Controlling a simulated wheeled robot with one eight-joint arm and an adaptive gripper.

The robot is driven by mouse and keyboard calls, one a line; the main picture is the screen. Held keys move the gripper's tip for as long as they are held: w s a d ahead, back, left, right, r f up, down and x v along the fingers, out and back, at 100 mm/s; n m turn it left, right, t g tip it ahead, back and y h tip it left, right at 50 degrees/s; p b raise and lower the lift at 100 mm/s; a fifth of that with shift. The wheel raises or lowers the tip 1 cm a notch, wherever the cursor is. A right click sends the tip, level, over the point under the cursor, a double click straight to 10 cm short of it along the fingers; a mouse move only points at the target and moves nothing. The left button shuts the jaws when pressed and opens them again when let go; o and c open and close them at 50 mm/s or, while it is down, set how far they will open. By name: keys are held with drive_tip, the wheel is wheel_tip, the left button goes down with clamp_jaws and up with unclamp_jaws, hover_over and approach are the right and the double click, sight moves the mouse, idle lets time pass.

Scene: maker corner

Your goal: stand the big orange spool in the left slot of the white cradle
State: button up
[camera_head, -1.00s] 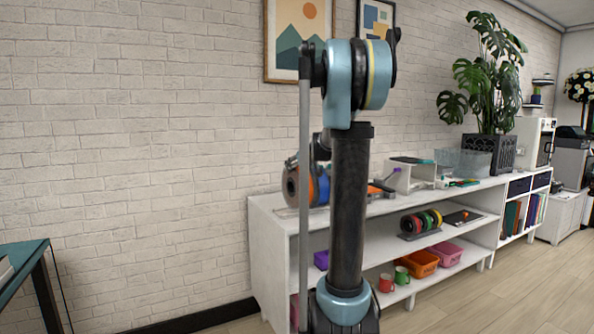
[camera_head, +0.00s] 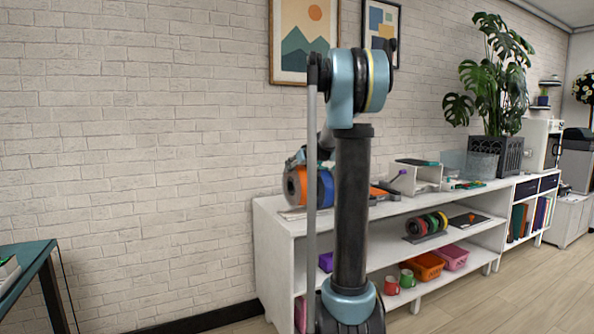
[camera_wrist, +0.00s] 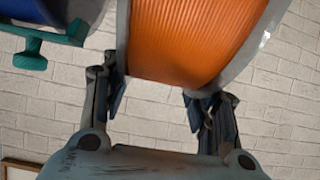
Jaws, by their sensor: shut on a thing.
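The big orange spool (camera_wrist: 192,40) fills the top middle of the wrist view, with pale grey flanges at its sides. My gripper (camera_wrist: 155,102) is shut on it, one finger towards each flange. In the head view the spool (camera_head: 302,186) is over the left end of the white shelf unit's top. Whether it touches anything below cannot be told. A blue spool (camera_head: 326,189) is just right of it, partly behind my arm. I cannot clearly make out the white cradle or its left slot; my arm hides part of that area.
The white shelf unit (camera_head: 272,222) stands against the brick wall. On its top, right of my arm, are a white open box-like holder (camera_head: 429,175) and a clear bin (camera_head: 480,166). A blue thing with a teal clamp-like part (camera_wrist: 35,45) is close by in the wrist view.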

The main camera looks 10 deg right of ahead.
drive_tip(key=shift+w+a, duration=0.15)
drive_tip(key=shift+w, duration=0.35)
drive_tip(key=shift+f, duration=1.5)
drive_tip(key=o, duration=1.3)
drive_tip(key=shift+f, duration=0.1)
drive_tip(key=shift+s, duration=0.1)
